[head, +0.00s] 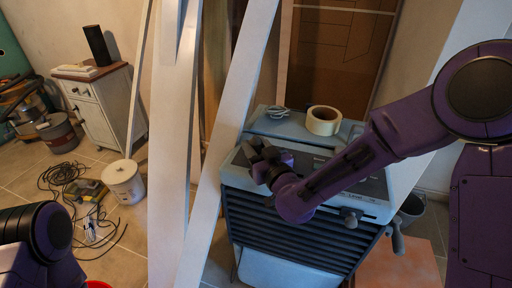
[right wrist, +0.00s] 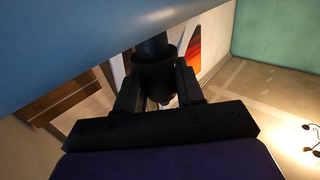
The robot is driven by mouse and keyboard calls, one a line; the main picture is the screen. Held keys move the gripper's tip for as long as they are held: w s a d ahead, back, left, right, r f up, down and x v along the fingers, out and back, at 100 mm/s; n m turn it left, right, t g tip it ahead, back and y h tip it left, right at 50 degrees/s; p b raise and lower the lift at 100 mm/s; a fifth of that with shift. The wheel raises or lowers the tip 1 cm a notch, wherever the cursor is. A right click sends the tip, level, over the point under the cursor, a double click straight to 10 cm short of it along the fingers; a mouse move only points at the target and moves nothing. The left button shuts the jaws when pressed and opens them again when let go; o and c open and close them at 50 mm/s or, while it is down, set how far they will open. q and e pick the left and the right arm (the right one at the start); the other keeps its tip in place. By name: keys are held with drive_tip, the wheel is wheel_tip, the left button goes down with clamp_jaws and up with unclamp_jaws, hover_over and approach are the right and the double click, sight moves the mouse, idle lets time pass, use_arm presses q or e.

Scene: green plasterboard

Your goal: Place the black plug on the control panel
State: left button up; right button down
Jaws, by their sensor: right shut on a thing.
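The control panel (head: 305,213) is a grey-blue unit with a dark slatted front and a recessed dark top, standing at centre right in the head view. My right gripper (head: 262,158) is over the left end of its top. In the right wrist view my right gripper (right wrist: 158,92) is shut on the black plug (right wrist: 157,74), a dark round piece between the fingers. A smooth blue-grey surface (right wrist: 110,35) lies close beyond the plug; I cannot tell whether they touch. In the head view the plug is hard to tell from the dark fingers. My left gripper is out of view.
A white bucket (head: 123,182), cables (head: 62,178) and a cabinet (head: 105,105) stand or lie further left.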

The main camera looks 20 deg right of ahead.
sight(258, 148)
drive_tip(key=c, duration=0.7)
unclamp_jaws()
drive_tip(key=shift+r+p, duration=0.2)
drive_tip(key=shift+p, duration=0.1)
drive_tip(key=s, duration=0.3)
drive_tip(key=s+d, duration=0.1)
drive_tip(key=s, duration=0.2)
drive_tip(key=shift+s+d, duration=0.1)
drive_tip(key=shift+s, duration=0.05)
drive_tip(key=s+p, duration=0.2)
drive_tip(key=p, duration=0.3)
drive_tip(key=s+d+p, duration=0.1)
drive_tip(key=s+p, duration=0.2)
drive_tip(key=p, duration=0.2)
drive_tip(key=shift+s, duration=0.2)
drive_tip(key=shift+f, duration=0.15)
